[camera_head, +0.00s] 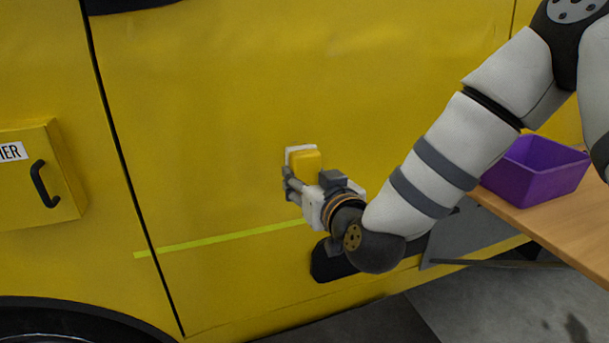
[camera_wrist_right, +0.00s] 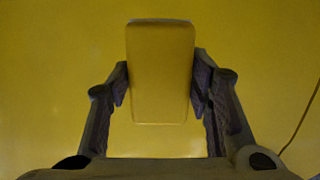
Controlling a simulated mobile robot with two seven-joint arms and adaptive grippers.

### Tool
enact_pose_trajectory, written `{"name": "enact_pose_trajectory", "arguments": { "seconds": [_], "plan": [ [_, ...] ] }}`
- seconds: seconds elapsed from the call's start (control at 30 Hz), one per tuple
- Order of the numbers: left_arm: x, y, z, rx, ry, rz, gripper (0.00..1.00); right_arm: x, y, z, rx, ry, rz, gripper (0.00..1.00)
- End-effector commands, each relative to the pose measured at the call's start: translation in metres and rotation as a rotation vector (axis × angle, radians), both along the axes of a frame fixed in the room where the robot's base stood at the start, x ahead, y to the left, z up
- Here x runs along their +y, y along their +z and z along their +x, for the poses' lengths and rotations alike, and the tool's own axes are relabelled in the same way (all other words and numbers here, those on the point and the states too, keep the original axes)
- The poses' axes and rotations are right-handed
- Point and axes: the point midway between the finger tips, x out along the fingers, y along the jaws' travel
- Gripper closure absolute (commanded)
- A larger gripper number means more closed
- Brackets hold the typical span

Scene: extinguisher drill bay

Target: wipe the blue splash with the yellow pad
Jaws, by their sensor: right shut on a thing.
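The yellow pad (camera_head: 306,161) is in my right gripper (camera_head: 304,175), in front of the yellow vehicle panel (camera_head: 230,100). A white layer shows along its far edge, on the panel side. In the right wrist view the pad (camera_wrist_right: 160,65) sits upright between the two dark fingers, which press on its sides. I cannot tell whether the pad touches the panel. No blue splash shows in either view; the pad and gripper cover part of the panel. My left gripper is not in view.
A yellow box with a black handle (camera_head: 42,184) sticks out from the panel at left. A lime stripe (camera_head: 225,238) runs low across the panel. A purple bin (camera_head: 535,170) stands on a wooden table (camera_head: 560,222) at right. The panel left of my gripper is clear.

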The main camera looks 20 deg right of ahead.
Motion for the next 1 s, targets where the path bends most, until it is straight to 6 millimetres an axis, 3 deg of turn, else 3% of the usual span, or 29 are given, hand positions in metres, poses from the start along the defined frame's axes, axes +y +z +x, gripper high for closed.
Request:
{"name": "enact_pose_trajectory", "arguments": {
  "seconds": [0.47, 0.8, 1.0],
  "plan": [
    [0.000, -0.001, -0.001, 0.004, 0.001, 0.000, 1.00, 0.000, -0.001, 0.004, -0.001, -0.001, 0.000, 0.76],
    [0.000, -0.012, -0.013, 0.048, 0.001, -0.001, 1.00, 0.001, -0.005, 0.049, 0.001, -0.002, 0.000, 0.76],
    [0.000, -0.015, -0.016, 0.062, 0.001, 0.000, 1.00, 0.001, -0.003, 0.064, -0.004, -0.002, 0.000, 0.76]
  ]
}}
